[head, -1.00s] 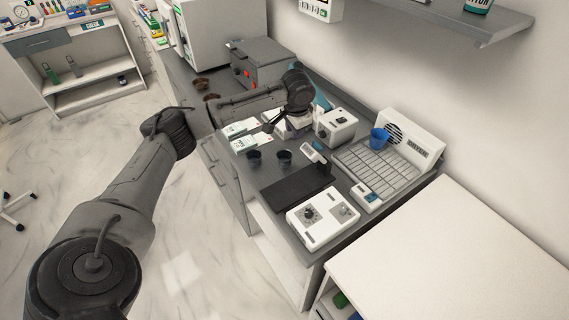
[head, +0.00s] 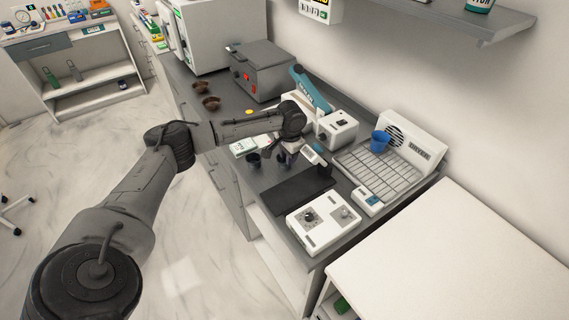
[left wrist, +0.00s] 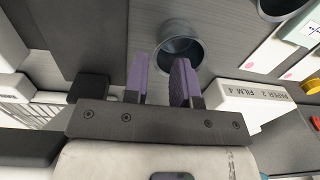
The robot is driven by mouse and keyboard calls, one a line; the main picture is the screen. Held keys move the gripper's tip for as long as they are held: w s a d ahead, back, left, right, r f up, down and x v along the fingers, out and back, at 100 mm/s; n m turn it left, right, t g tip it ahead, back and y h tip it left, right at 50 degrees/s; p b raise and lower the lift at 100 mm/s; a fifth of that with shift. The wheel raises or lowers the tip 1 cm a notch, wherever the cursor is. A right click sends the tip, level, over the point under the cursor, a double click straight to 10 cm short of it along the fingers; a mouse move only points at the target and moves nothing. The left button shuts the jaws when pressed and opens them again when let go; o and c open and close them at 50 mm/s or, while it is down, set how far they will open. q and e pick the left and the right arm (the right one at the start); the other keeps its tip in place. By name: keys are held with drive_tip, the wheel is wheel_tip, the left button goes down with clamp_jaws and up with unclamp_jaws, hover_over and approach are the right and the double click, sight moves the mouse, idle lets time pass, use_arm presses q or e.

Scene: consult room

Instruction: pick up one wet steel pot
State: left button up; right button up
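Two small dark steel pots stand on the grey counter. One pot (head: 254,160) shows just left of my left gripper in the head view, and in the left wrist view it seems to be the pot cut by the top edge (left wrist: 283,5). The other pot (left wrist: 180,42) is upright near my fingertips, partly covered by the right-hand finger; in the head view the gripper hides it. My left gripper (head: 286,160) is low over the counter. Its two purple fingers (left wrist: 160,70) are apart with nothing held between them. I cannot tell whether a finger touches the pot. My right gripper is out of view.
Close by are a dark flat mat (head: 297,190), a white box with a knob (head: 323,222) and a small white device (head: 337,128). Two brown bowls (head: 211,103) stand farther back.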

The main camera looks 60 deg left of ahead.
sight(288, 169)
use_arm(q)
drive_tip(key=shift+a+f+b, duration=0.2)
drive_tip(key=shift+f+b, duration=0.2)
drive_tip(key=shift+f, duration=1.85)
clamp_jaws()
